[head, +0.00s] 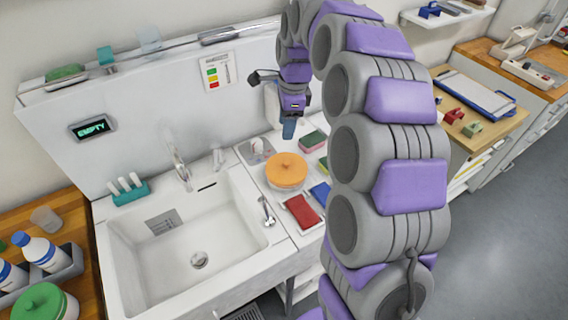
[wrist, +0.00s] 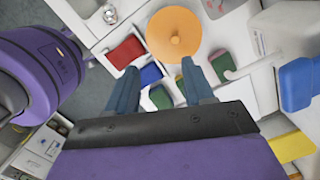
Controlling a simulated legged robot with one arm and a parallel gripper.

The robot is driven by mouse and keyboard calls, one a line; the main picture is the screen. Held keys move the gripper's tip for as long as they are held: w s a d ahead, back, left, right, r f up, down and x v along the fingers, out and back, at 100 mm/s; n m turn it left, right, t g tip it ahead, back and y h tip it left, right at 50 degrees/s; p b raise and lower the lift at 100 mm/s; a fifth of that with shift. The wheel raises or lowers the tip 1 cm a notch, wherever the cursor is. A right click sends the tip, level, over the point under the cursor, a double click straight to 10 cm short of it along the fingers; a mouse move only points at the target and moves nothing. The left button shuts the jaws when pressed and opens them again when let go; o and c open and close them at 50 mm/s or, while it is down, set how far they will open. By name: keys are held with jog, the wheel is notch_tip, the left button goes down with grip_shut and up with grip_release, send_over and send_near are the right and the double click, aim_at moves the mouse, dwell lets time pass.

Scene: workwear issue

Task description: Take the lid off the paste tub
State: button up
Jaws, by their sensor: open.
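A round tub with an orange lid (head: 286,168) stands on the counter right of the sink. The lid has a small knob in its middle and sits on the tub. In the wrist view the orange lid (wrist: 174,24) is at the top, beyond my fingertips, with the tub's body hidden under it. Another tub with a green lid (head: 42,298) is at the lower left of the head view. No label tells which is the paste tub. My gripper (head: 289,130) points down above the counter, behind the orange lid and apart from it. In the wrist view its blue fingers (wrist: 157,76) are spread and empty.
A red pad (head: 301,212), a blue pad (head: 320,193) and a green-and-pink sponge (head: 313,141) lie around the orange-lidded tub. The sink (head: 190,245) is left of it, with a faucet (head: 180,165) behind. Bottles (head: 38,250) stand at far left.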

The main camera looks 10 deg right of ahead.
jog(key=w+d+m, duration=0.1)
jog(key=w+m, duration=0.1)
jog(key=w, duration=0.1)
jog(key=b, duration=0.2)
send_over(285, 162)
notch_tip(285, 162, down, 10)
jog(key=shift+d+f, duration=0.1)
jog(key=f, duration=0.1)
jog(key=d+f, duration=0.1)
jog(key=d+f+b, duration=0.1)
jog(key=f, duration=0.2)
jog(key=a+f+b, duration=0.1)
jog(key=f, duration=0.1)
jog(key=shift+a+f, duration=0.25)
jog(key=shift+a, duration=0.1)
jog(key=shift+a+f, duration=0.1)
jog(key=shift+a, duration=0.4)
jog(key=shift+d, duration=0.75)
jog(key=shift+c, duration=1.3)
jog(key=shift+d, duration=0.25)
jog(key=c, duration=0.3)
jog(key=shift+a, duration=0.3)
jog(key=c, duration=0.3)
jog(key=shift+a, duration=0.35)
grip_shut()
